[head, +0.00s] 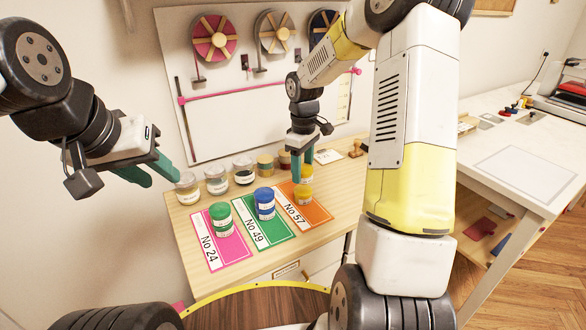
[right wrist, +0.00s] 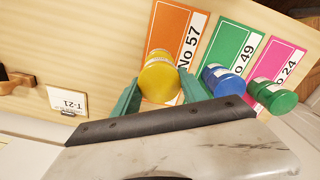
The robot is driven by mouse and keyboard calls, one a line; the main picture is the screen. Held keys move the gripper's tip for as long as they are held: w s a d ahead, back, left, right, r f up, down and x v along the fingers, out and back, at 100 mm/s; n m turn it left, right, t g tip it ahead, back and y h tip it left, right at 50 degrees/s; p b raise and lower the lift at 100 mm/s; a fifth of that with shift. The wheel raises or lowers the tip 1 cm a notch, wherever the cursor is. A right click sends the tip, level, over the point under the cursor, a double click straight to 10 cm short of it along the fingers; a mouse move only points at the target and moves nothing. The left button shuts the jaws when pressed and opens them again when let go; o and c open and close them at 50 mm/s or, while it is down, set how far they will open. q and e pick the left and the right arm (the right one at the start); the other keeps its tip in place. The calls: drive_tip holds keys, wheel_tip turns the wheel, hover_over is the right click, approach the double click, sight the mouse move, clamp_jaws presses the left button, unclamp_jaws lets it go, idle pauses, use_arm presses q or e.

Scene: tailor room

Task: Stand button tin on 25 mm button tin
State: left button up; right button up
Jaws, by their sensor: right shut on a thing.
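My right gripper (head: 302,165) is shut on a yellow button tin (head: 307,173) above the orange No 57 card (head: 318,214). Another yellow tin part (head: 303,194) shows directly below it; I cannot tell whether the two touch. In the right wrist view, the yellow lid (right wrist: 160,82) is between the green fingers of my right gripper (right wrist: 157,98). A blue tin (head: 265,203) stands on the green No 49 card, and a green tin (head: 221,217) on the pink No 24 card. No 25 mm marking is readable. My left gripper (head: 150,174) is open and empty, left of the table.
Several jars, including a glass jar (head: 216,180), stand in a row along the table's back. A wooden stamp (head: 356,148) and a small T-21 card (right wrist: 67,101) lie to the right. A board with ribbon reels rises behind. The table's front strip (head: 262,261) is clear.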

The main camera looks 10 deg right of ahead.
drive_tip(key=shift+f, duration=1.8)
drive_tip(key=shift+f, duration=0.15)
drive_tip(key=o, duration=1.4)
drive_tip(key=shift+o, duration=0.2)
